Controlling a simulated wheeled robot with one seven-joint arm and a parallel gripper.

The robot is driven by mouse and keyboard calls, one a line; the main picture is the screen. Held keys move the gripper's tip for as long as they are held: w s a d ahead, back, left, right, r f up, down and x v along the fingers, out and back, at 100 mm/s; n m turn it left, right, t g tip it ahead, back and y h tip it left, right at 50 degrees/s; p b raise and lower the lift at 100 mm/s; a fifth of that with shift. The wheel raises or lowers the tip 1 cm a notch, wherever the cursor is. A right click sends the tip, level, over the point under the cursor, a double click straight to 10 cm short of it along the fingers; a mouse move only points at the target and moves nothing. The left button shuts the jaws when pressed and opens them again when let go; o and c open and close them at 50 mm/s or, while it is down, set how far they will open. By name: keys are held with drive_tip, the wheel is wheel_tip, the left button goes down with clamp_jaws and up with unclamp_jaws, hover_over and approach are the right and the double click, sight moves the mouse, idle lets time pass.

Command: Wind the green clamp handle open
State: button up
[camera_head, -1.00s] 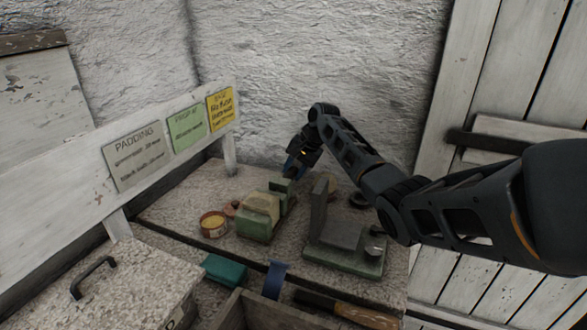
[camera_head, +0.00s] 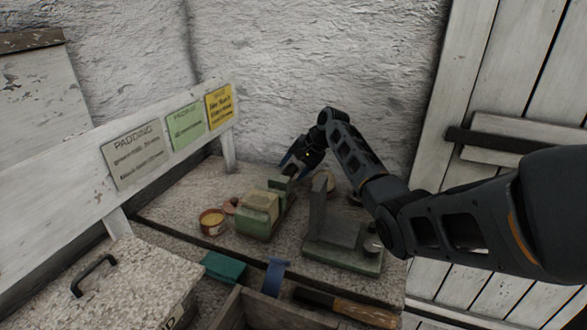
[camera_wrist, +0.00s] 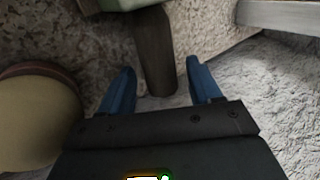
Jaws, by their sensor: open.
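A green clamp (camera_head: 255,222) with a pale block (camera_head: 260,203) in it stands on the bench, left of centre in the head view. My gripper (camera_head: 291,168) is just behind its far end. In the wrist view, the clamp's green body (camera_wrist: 128,4) shows at the top edge, and a dark rod-like handle (camera_wrist: 155,45) runs down from it. The blue fingers of my gripper (camera_wrist: 162,85) are open, one on each side of the handle, with a visible gap to both. The handle's lower end is close to my gripper's palm; whether they touch is unclear.
A second green fixture (camera_head: 345,258) with an upright dark plate stands to the right. A round pale-topped object (camera_wrist: 35,115) is left of my fingers in the wrist view. A yellow-filled tin (camera_head: 212,221) and a sign board (camera_head: 170,140) are to the left.

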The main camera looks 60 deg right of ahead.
drive_tip(key=v, duration=0.7)
drive_tip(key=shift+s+r, duration=0.2)
drive_tip(key=shift+r, duration=0.15)
idle(0.4)
